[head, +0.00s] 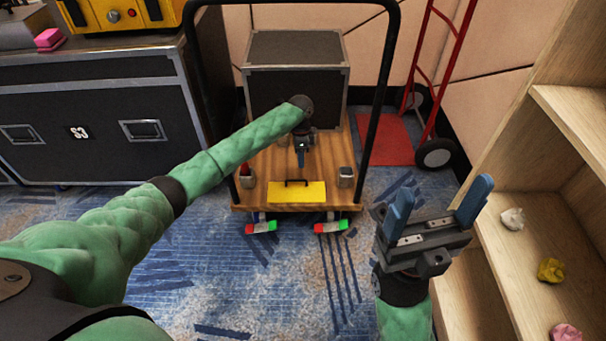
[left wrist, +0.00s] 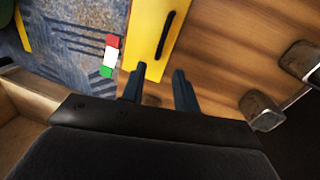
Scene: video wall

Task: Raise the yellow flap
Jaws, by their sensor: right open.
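The yellow flap (head: 307,193) lies at the front of the wooden cart deck (head: 255,173), with a black bar handle (head: 296,182) near its far edge. The flap looks down flat. In the left wrist view the flap (left wrist: 147,52) and the handle (left wrist: 167,33) show just beyond my fingers. My left gripper (head: 302,160) is over the deck behind the flap, pointing down. Its two fingers (left wrist: 160,88) are apart with nothing between them, clear of the handle. My right gripper (head: 436,208) is open and empty, right of the cart.
A black case (head: 296,85) stands on the deck's back. Small metal holders (head: 346,177) sit beside the flap. The cart's black push frame (head: 378,95) rises around the deck. A wooden shelf (head: 570,120) stands at right, a red hand truck (head: 440,70) behind. Open carpet lies in front.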

